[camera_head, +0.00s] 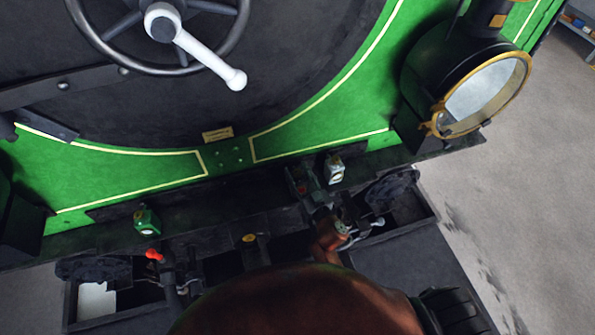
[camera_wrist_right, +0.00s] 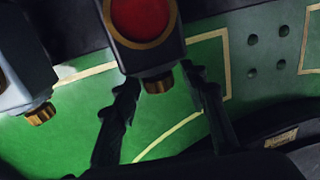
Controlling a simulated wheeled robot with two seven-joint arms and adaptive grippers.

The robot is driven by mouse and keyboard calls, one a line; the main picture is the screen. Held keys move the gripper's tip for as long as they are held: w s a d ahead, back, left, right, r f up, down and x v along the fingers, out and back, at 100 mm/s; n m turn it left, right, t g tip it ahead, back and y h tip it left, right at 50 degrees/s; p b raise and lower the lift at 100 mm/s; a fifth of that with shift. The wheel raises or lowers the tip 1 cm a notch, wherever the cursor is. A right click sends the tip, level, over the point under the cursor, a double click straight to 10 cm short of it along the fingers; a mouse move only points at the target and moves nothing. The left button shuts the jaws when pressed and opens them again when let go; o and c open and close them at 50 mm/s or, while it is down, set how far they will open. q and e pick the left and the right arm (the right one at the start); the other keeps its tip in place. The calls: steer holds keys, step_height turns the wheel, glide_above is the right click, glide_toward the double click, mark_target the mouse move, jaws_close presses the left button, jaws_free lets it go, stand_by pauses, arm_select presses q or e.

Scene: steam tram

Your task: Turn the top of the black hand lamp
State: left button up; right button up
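The black hand lamp (camera_wrist_right: 146,40) has a round red lens in a brass ring and a small brass knob on top. It fills the upper middle of the right wrist view, upside down there. In the head view the lamp (camera_head: 299,180) is small and dark on the front ledge, partly hidden by my right gripper (camera_head: 316,199). In the right wrist view the right gripper (camera_wrist_right: 160,76) is open, its two dark fingers on either side of the knob with gaps visible. My left gripper is not in view.
A white hand lamp (camera_head: 334,170) stands close to the right of the black one. A green lamp (camera_head: 147,220) stands farther left on the ledge. A large round headlamp (camera_head: 487,93) is at the right. A handwheel (camera_head: 163,25) with a white handle is above.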

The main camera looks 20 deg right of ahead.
steer(key=shift+w, duration=0.1)
steer(key=shift+c, duration=0.5)
jaws_close()
